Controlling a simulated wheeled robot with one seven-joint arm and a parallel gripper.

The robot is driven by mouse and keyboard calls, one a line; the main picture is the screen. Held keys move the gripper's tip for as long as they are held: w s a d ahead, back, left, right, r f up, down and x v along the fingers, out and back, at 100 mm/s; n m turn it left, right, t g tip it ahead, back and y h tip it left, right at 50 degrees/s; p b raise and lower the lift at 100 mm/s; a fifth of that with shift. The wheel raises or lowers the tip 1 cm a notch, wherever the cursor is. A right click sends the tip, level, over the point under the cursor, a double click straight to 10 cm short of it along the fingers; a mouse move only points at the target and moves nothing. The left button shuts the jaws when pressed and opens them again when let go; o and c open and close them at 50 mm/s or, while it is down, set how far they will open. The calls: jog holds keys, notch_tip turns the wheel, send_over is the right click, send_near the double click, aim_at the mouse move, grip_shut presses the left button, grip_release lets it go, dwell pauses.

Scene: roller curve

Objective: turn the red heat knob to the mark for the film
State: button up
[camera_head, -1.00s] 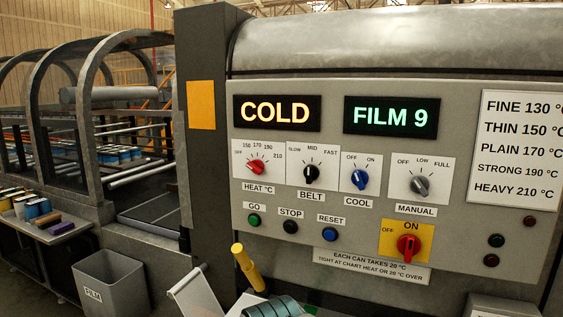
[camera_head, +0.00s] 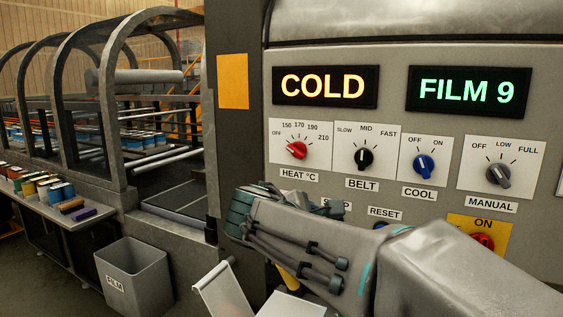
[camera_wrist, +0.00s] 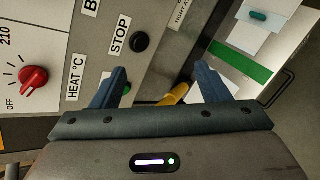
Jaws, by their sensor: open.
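The red heat knob (camera_head: 297,149) sits on a white plate labelled HEAT °C, with marks OFF, 150, 170, 190 and 210. Its pointing end appears turned toward OFF. It also shows at the left of the wrist view (camera_wrist: 34,78). The lit signs read COLD (camera_head: 322,87) and FILM 9 (camera_head: 466,91). My gripper (camera_wrist: 160,68) is open and empty, its fingers spread in front of the panel near the STOP button (camera_wrist: 140,42), to the right of the knob in that view. In the head view it is below the knob, its fingers mostly hidden.
The belt (camera_head: 365,158), cool (camera_head: 424,166) and manual (camera_head: 498,174) knobs stand in a row to the right. My arm hides part of the lower buttons and the red main switch (camera_head: 482,242). A FILM bin (camera_head: 134,276) stands on the floor at left.

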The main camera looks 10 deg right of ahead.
aim_at(295, 150)
jog(key=w+a+r+n+t+h+b, duration=0.2)
jog(key=w+a+r+n+t, duration=0.45)
jog(key=w+a+r, duration=0.35)
jog(key=shift+n, duration=0.25)
jog(key=p+x, duration=0.1)
jog(key=x, duration=0.3)
jog(key=s+d+p+x, duration=0.1)
jog(key=x, duration=0.3)
jog(key=d+r+p+x, duration=0.1)
jog(key=x, duration=0.3)
jog(key=shift+s+d, duration=0.15)
jog(key=shift+d, duration=0.1)
jog(key=c, duration=1)
